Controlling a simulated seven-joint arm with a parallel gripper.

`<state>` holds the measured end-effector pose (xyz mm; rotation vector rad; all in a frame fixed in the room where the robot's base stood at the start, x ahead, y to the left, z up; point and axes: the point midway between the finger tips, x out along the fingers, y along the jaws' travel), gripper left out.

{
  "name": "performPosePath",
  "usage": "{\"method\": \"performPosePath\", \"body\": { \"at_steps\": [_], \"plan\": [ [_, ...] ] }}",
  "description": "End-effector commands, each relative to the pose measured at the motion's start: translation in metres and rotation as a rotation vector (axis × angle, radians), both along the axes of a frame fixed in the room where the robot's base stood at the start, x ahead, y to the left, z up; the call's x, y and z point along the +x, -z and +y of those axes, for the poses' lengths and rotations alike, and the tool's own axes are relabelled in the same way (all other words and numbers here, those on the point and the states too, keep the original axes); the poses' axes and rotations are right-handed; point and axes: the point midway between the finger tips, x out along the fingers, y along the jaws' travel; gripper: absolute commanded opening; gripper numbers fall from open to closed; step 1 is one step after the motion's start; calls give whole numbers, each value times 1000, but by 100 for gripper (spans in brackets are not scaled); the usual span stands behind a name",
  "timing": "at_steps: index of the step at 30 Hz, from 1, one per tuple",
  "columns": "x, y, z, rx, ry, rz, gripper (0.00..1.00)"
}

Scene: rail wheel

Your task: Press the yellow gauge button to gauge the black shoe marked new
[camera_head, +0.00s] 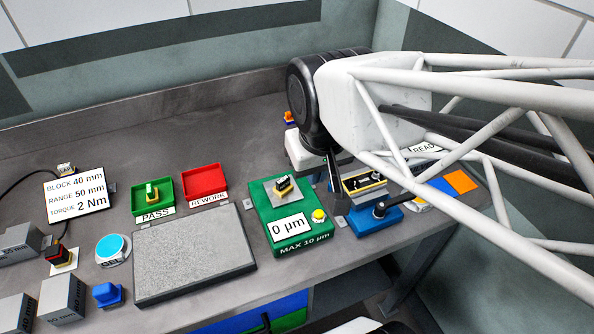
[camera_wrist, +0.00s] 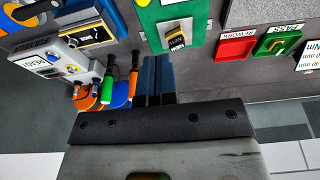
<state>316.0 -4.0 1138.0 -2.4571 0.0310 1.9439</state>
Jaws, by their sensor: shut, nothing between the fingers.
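The green gauge box (camera_head: 292,217) stands on the bench right of centre, with a display reading 0 µm and a MAX 10 µm label. The yellow button (camera_head: 319,215) sits on its front right corner. A small black shoe with yellow edges (camera_head: 284,186) rests on the light plate on top of the box. In the wrist view this shoe (camera_wrist: 176,39) bears a NEW label. My gripper (camera_head: 333,178) is shut and empty, above the bench to the right of the box and apart from the button. Its fingers also show in the wrist view (camera_wrist: 157,76).
A blue fixture with a black handle (camera_head: 375,218) stands right of the gauge box. A grey plate (camera_head: 195,262) lies to its left. The green PASS tray (camera_head: 140,205) holds a small part; the red REWORK tray (camera_head: 204,183) looks empty.

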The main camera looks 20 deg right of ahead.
Motion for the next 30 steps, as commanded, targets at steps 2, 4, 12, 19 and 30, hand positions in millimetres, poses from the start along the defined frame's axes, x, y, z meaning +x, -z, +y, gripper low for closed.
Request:
{"method": "performPosePath", "body": {
  "at_steps": [2,4,12,19,30],
  "plan": [
    [0,0,0,0,0,0,0],
    [0,0,0,0,0,0,0],
    [0,0,0,2,3,0,0],
    [-2,3,0,39,57,5,0],
    [-6,16,-1,246,355,30,0]
  ]
}}
